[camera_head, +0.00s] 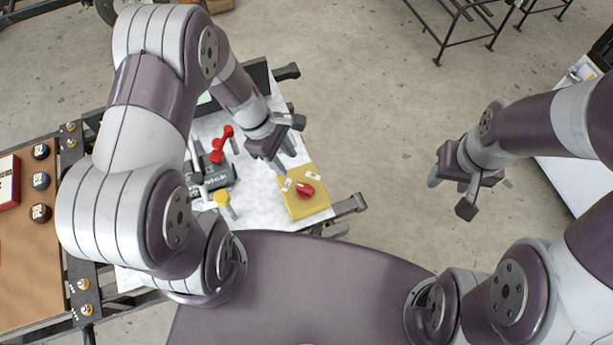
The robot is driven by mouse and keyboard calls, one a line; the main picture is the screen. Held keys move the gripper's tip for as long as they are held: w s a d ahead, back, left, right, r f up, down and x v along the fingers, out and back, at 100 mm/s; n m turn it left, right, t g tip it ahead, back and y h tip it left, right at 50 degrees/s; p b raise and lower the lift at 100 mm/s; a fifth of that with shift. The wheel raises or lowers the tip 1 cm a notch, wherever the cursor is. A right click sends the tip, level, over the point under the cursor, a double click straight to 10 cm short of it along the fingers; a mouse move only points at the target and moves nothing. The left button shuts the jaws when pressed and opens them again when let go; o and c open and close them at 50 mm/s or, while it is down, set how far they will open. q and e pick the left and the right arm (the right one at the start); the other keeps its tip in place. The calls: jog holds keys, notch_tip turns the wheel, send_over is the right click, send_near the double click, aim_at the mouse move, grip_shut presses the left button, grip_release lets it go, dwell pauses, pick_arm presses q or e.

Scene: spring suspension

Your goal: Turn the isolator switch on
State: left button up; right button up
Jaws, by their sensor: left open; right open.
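The isolator switch is a red rotary knob (305,190) on a yellow square plate (301,208). My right gripper (449,195) is open and empty, over the bare floor well to the right of the switch. The lettering on the labels is too small to read.
A red-handled part (222,146) and a yellow-capped part (222,198) stand on the white bench top (262,205) left of the switch. A brown board (30,260) with black knobs is at the far left. Clear floor (370,130) lies between my grippers.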

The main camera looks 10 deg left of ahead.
aim_at(304, 187)
pick_arm(q)
jog(key=b+x, duration=0.1)
jog(key=x, duration=1)
jog(key=shift+f+b, duration=0.35)
jog(key=shift+f, duration=0.05)
jog(key=shift+w+d, duration=0.1)
jog(key=shift+w, duration=0.05)
grip_shut()
